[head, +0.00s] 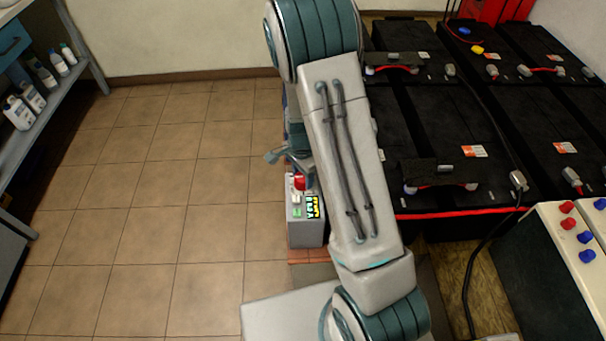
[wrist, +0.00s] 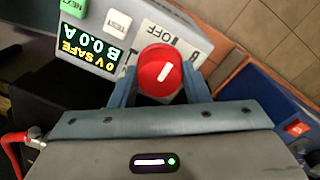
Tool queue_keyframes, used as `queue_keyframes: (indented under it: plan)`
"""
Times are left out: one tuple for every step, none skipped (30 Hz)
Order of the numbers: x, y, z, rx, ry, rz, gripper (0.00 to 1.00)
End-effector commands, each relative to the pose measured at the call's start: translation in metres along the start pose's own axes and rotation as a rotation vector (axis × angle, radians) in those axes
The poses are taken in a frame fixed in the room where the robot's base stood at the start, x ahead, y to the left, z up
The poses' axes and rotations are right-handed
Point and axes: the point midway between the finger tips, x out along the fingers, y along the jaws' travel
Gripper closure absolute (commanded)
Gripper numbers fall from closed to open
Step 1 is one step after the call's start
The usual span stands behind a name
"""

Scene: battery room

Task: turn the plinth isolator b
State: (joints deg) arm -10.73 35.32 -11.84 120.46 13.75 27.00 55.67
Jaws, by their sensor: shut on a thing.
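The isolator is a round red knob (wrist: 160,70) with a short slanted white mark, on a grey plinth box (head: 297,235). In the head view the knob (head: 299,183) is partly covered by my gripper (head: 300,168), which comes down from above. In the wrist view my gripper (wrist: 159,82) has a blue-grey finger on each side of the knob and is shut on it. A label beside the knob reads OFF, partly hidden. The lit display (wrist: 90,38) appears upside down and reads 0 V SAFE and B 0.0 A.
A white TEST button (wrist: 118,22) and a green button (wrist: 76,7) are on the same panel. Black battery blocks (head: 430,115) with cables stand to the right of my arm. Open tiled floor (head: 170,190) lies to the left, with a bottle shelf (head: 50,100) beyond.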

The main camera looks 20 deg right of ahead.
Motion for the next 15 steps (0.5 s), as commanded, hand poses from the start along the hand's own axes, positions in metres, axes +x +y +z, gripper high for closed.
queue_keyframes:
  plan:
    - [-0.0001,-0.0002,0.0001,-0.008,0.000,0.000,0.81]
    - [-0.0001,-0.0002,0.0001,-0.014,0.000,0.000,0.81]
    - [0.0000,-0.0002,0.0001,-0.024,0.000,0.000,0.81]
    - [0.0001,-0.0002,0.0001,-0.033,0.001,0.000,0.81]
    - [0.0001,-0.0002,0.0002,-0.044,0.001,0.000,0.81]
    - [0.0002,-0.0002,0.0002,-0.063,0.001,0.000,0.80]
    - [0.0003,-0.0002,0.0002,-0.078,0.002,0.000,0.80]
    - [0.0004,-0.0003,0.0003,-0.095,0.002,0.000,0.80]
    - [0.0006,-0.0003,0.0004,-0.120,0.003,0.000,0.80]
    - [0.0007,-0.0003,0.0005,-0.141,0.003,0.000,0.80]
    - [0.0009,-0.0003,0.0005,-0.163,0.004,0.000,0.80]
    - [0.0010,-0.0002,0.0004,-0.196,0.005,0.000,0.80]
    - [0.0010,-0.0002,0.0004,-0.221,0.006,0.000,0.80]
    - [0.0011,-0.0002,0.0004,-0.247,0.007,0.000,0.80]
    - [0.0010,-0.0003,0.0004,-0.284,0.008,-0.001,0.80]
